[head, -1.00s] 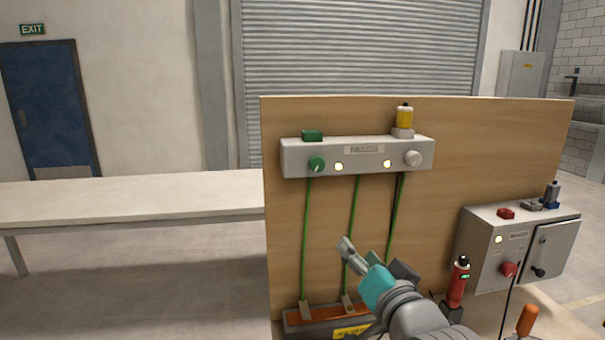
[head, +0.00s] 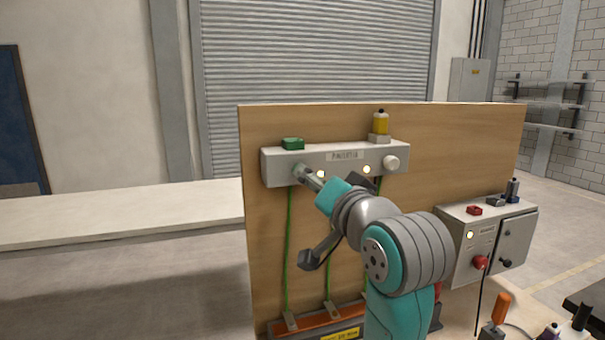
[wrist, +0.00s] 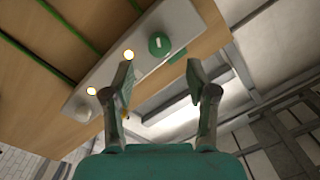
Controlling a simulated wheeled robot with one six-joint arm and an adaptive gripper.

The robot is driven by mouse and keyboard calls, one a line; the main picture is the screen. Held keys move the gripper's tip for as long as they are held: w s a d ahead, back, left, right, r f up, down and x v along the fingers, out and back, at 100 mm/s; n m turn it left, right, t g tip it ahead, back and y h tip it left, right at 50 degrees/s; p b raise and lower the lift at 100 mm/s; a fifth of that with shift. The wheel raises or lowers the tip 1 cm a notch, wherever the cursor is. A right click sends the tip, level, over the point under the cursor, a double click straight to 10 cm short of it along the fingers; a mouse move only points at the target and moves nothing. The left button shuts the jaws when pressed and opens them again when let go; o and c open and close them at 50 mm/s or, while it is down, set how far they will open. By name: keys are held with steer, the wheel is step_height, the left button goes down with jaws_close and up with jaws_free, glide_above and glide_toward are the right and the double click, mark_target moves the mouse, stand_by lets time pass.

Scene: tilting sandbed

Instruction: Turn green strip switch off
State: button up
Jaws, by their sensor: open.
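The grey strip box (head: 340,162) is mounted along the top of the wooden board. Its green rotary switch (wrist: 160,44) shows in the wrist view, with a short white mark on its face. In the head view my gripper covers the switch. My gripper (head: 306,176) is open and empty in front of the left end of the strip. In the wrist view the gripper (wrist: 157,78) has its two fingers apart, with the green switch beyond the tips and between them. I see no contact. Two lit lamps (wrist: 128,55) and a white knob (head: 391,162) are on the same box.
A green block (head: 293,143) and a yellow-topped beacon (head: 381,125) sit on the strip box. Green cables hang below it. A grey control box (head: 487,245) with a red knob stands right. A long white table (head: 120,212) is at left.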

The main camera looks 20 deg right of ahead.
steer(key=w, duration=0.6)
steer(key=shift+w+a, duration=0.15)
steer(key=shift+w, duration=0.1)
jaws_close()
